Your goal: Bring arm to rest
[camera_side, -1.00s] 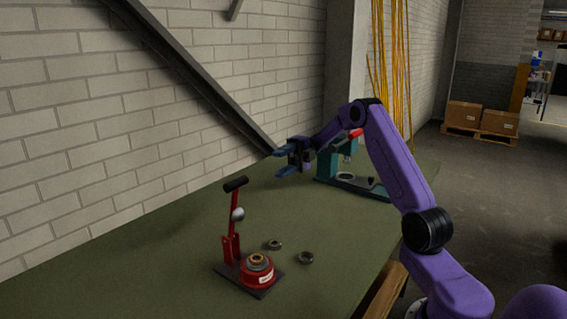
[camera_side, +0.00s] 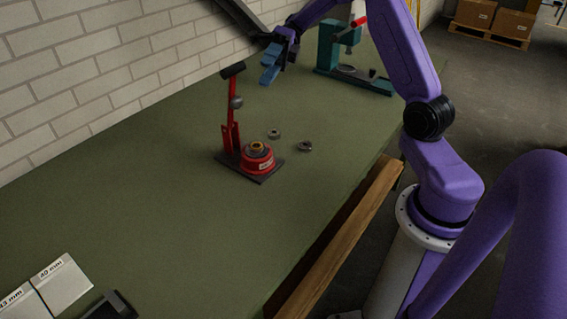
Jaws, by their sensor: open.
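My gripper (camera_side: 270,66) is in the upper middle of the side view, with blue fingers pointing down and left. It is open, and nothing shows between the fingers. It hangs above the far part of the green table (camera_side: 190,210), apart from the things on it. My purple arm reaches in from the right and its upper bend is cut off by the top edge of the picture.
A red lever press (camera_side: 257,158) stands mid-table with two small dark rings (camera_side: 274,133) (camera_side: 305,146) beside it. A teal press (camera_side: 328,48) stands at the back. White labelled boxes (camera_side: 62,282) sit front left. The brick wall (camera_side: 110,70) borders the left.

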